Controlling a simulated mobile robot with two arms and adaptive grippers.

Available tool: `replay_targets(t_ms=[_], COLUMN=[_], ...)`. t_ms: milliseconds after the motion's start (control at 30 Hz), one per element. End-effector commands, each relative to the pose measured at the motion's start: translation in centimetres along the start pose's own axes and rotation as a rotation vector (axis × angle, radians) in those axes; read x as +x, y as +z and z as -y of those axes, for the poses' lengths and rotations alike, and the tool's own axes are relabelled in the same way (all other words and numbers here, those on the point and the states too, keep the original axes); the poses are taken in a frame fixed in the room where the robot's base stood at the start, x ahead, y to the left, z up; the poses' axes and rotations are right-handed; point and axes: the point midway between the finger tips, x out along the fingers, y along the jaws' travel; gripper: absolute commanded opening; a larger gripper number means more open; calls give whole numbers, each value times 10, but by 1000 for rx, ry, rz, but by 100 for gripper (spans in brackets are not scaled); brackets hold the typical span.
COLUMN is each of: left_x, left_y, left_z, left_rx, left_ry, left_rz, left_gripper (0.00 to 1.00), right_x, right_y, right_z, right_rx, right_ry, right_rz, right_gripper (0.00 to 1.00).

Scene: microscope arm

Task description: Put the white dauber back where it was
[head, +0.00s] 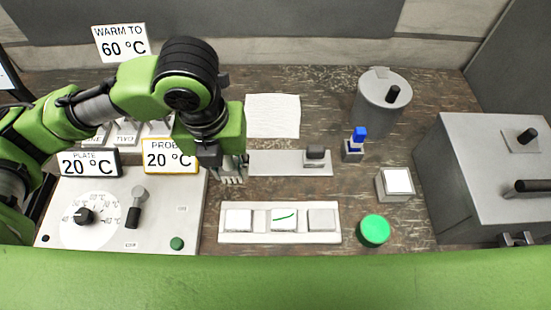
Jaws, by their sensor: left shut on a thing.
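My left gripper (230,174) points down just left of the flat grey plate (268,163) and behind the white strip. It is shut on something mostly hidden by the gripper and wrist. Only pale bits show at the fingertips, and I cannot tell for sure that it is the white dauber. No white dauber shows plainly anywhere else. A blue-topped dauber (360,134) stands upright in a small grey holder (353,155). My right gripper is not in view.
A strip with three white pads (284,219) lies in front, the middle one bearing a green stroke. A green disc (374,231), white-topped block (397,182), lidded canister (381,105) and grey box (480,165) stand right. A control panel (165,225) is at left.

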Motion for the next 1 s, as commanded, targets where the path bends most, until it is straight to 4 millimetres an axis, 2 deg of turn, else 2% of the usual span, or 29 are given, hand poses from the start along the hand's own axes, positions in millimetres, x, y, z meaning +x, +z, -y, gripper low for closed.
replay_targets(t_ms=[100, 200, 367, 467, 833, 1000], left_x=[-2, -2, -2, 4, 44, 78], left_y=[-4, -5, -3, 7, 68, 85], left_z=[7, 9, 13, 20, 61, 74], left_rx=[194, 309, 395, 402, 400, 399], left_ry=[3, 7, 9, 10, 12, 10], left_rz=[-7, -8, -9, -12, -11, -12], left_gripper=[0, 0, 0, 0, 0, 0], right_x=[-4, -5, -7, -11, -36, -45], right_y=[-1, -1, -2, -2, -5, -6], right_z=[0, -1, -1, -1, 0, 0], right_rx=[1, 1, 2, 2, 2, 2], right_ry=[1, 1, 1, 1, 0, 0], right_rz=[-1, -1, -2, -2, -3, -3], right_gripper=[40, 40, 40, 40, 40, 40])
